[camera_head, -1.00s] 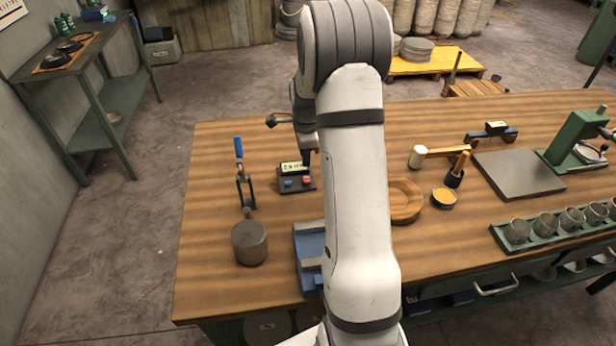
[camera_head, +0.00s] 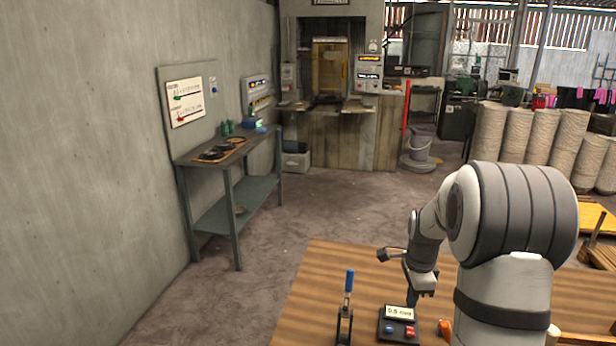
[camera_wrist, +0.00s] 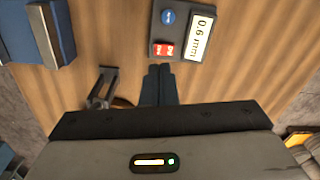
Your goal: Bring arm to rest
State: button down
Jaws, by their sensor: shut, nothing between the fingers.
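My gripper (camera_head: 412,296) hangs over the wooden workbench (camera_head: 312,285), pointing down just behind a small dark box with a lit display (camera_head: 399,313) and a blue and a red button. In the wrist view its two dark fingers (camera_wrist: 159,82) are together with nothing between them. The button box (camera_wrist: 181,30) lies just beyond the fingertips there, with its display reading 0.6 mm. I cannot tell from these views how high the fingertips are above the bench. My arm's white links hide the right part of the bench in the head view.
A blue-handled clamp (camera_head: 346,306) stands on the bench left of the button box. In the wrist view a blue block (camera_wrist: 48,32) is at upper left. A green side table (camera_head: 232,165) stands along the left wall. The floor between is clear.

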jog(key=s+a+r+n+t, duration=0.2)
jog(key=s+a+r+n, duration=0.75)
jog(key=s+r, duration=0.2)
jog(key=s+a+n+t, duration=0.1)
jog(key=s+a+n, duration=0.3)
jog(key=s+n, duration=0.5)
jog(key=s, duration=0.4)
jog(key=shift+s+r, duration=0.15)
jog(key=shift+r, duration=0.1)
